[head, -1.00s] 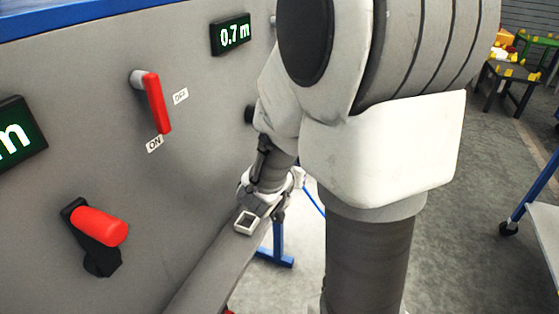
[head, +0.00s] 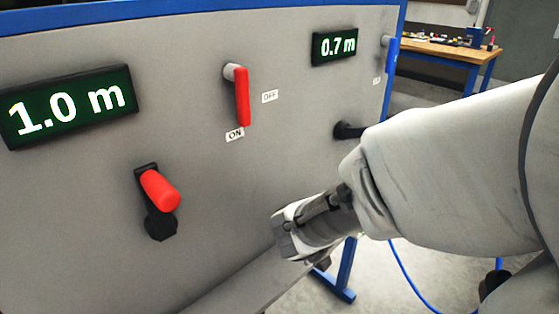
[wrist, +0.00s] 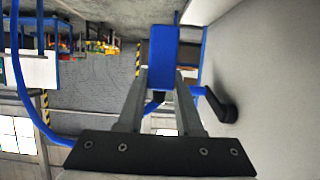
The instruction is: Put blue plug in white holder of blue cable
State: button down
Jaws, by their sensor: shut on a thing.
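The blue plug (wrist: 165,48) is a blue block between the fingertips of my gripper (wrist: 163,75) in the wrist view, and the gripper is shut on it. The blue cable (wrist: 30,105) curves down the left side of the wrist view. The cable also hangs at lower right in the head view (head: 408,278). There my gripper (head: 318,262) is low in front of the grey panel, its fingertips and the plug hidden. I cannot make out the white holder for certain. A blue piece (head: 391,60) with a pale grey stub stands at the panel's right edge.
The grey panel (head: 80,200) carries a red lever (head: 242,97) beside ON and OFF labels, a red-handled knob (head: 160,190), a black knob (head: 347,131) and displays reading 1.0 m (head: 70,104) and 0.7 m (head: 334,46). A workbench (head: 445,52) stands behind at right.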

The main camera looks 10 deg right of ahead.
jog(key=shift+s+a, duration=0.15)
jog(key=shift+a, duration=0.1)
jog(key=shift+w+a+f+p, duration=0.15)
jog(key=shift+w+a+p, duration=0.25)
jog(key=shift+p, duration=0.7)
jog(key=shift+w+a+f+b, duration=0.85)
jog(key=shift+w+a+f, duration=0.4)
jog(key=shift+f, duration=0.55)
jog(key=shift+w+a+f+b, duration=0.95)
jog(key=shift+a+f, duration=0.45)
jog(key=shift+f, duration=0.4)
jog(key=shift+w+a+f+b, duration=0.75)
jog(key=shift+w+a+f, duration=0.5)
jog(key=shift+f, duration=0.55)
jog(key=shift+s+a, duration=0.1)
jog(key=shift+f, duration=0.15)
jog(key=c, duration=0.6)
grip_release()
